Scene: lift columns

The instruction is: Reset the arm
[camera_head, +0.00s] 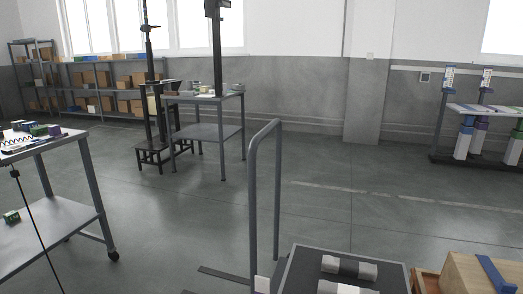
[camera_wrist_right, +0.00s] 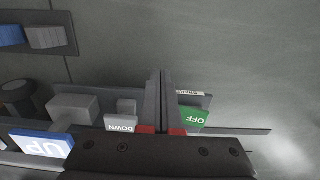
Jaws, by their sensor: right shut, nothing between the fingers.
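My right gripper (camera_wrist_right: 161,76) shows in the right wrist view, its two dark fingers together with nothing between them and red parts at their bases. Behind it to the left are a white DOWN label (camera_wrist_right: 121,125) and a blue UP label (camera_wrist_right: 42,144), near grey blocks. To the right of the fingers is a green OFF label (camera_wrist_right: 195,117), with a partly hidden pale label above it. I cannot tell whether the fingers touch any of these. Neither gripper shows in the head view, and my left gripper is in no view.
In the head view, a cart with an upright grey handle (camera_head: 252,200) and a dark top with grey blocks (camera_head: 348,268) stands close in front. A wooden box (camera_head: 480,275) is at lower right. A grey table (camera_head: 60,215) stands left. Open floor (camera_head: 400,215) lies beyond.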

